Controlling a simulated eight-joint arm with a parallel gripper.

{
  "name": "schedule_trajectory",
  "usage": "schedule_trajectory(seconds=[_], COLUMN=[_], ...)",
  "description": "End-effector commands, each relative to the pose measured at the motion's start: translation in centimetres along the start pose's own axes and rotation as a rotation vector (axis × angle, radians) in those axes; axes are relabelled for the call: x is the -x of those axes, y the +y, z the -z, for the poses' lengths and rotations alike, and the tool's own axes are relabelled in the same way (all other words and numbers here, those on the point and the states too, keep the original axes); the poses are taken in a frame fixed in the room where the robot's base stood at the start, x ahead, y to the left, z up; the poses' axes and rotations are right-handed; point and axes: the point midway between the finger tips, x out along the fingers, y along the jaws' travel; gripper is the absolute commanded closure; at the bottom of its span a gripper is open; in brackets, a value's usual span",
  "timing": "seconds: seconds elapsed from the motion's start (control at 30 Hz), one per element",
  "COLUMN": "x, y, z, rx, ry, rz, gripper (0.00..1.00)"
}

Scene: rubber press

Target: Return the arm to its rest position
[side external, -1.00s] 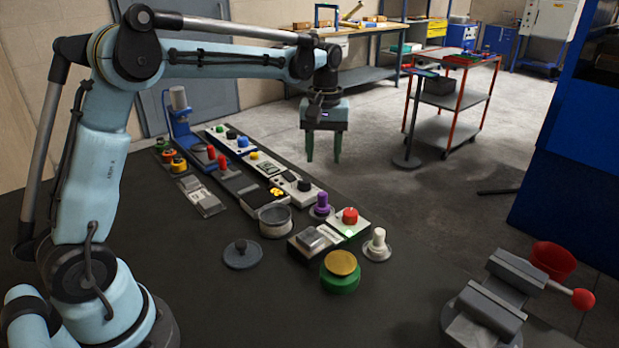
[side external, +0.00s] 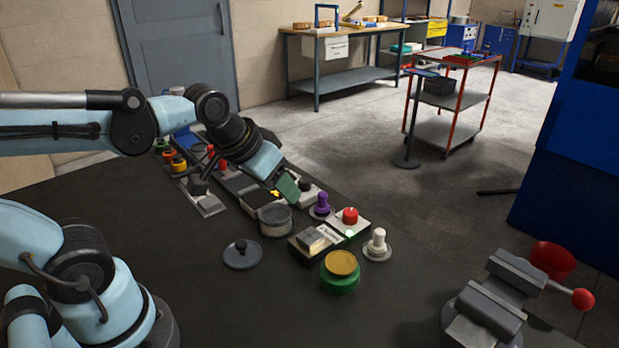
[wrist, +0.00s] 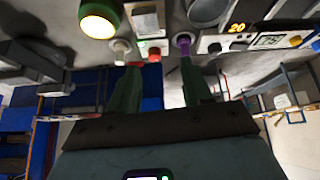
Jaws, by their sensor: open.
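My gripper (side external: 288,187) shows in the side external view above the dark table, over the far row of button and knob panels. It is tilted, with its green fingers angled to the lower right, and my wrist hides part of the row. In the wrist view my gripper (wrist: 161,88) has its two green fingers spread apart with nothing between them. Beyond the fingertips are the red button (wrist: 155,52) and the purple knob (wrist: 183,40). Whether the fingers touch any panel cannot be told from the side, but they look clear in the wrist view.
A grey pot (side external: 275,220), a black-knobbed lid (side external: 242,254), a green and yellow button (side external: 340,271) and a white knob (side external: 377,245) stand near the row. The table's front middle is clear.

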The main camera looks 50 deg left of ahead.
Motion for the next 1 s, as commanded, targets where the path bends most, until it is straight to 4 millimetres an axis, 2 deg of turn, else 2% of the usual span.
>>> schedule_trajectory(seconds=[0.1, 0.23, 1.0], x=[-0.2, -0.4, -0.4], y=[0.2, 0.3, 0.3], z=[-1.7, -2.4, -2.4], rx=[-0.055, -0.084, -0.087], ry=[0.044, 0.067, 0.070], rz=[-0.008, -0.011, -0.011], gripper=[0.51, 0.51, 0.51])
